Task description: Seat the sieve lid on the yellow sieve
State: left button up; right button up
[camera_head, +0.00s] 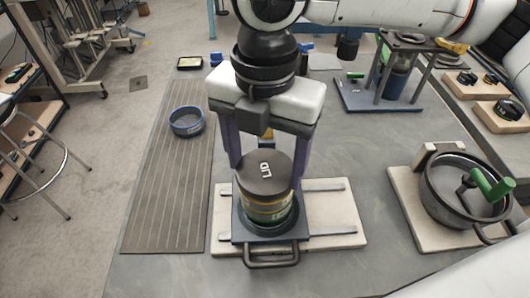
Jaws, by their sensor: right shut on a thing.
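The dark grey sieve lid (264,172), marked LID, is between the purple-grey fingers of my right gripper (267,180), which is shut on it. The lid is over the yellow sieve (268,208), whose band shows just below. The lid looks level, but I cannot tell whether it touches the sieve's rim or is slightly above it. The sieve stands upright in a dark holder with a front handle (271,261), on a pale base plate (342,221). The lid hides the sieve's top. My left gripper is not in view.
A blue-rimmed sieve (186,121) sits on the ribbed mat (150,190) at left. A black pan with a green handle (462,190) stands on a pale board at right. A frame with posts (384,92) is at the back right. Bare table lies between.

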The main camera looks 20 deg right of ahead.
jog(key=shift+f, duration=0.35)
dwell(0.6)
jog(key=o, duration=1.2)
notch_tip(320, 180, up, 10)
jog(key=shift+r, duration=0.2)
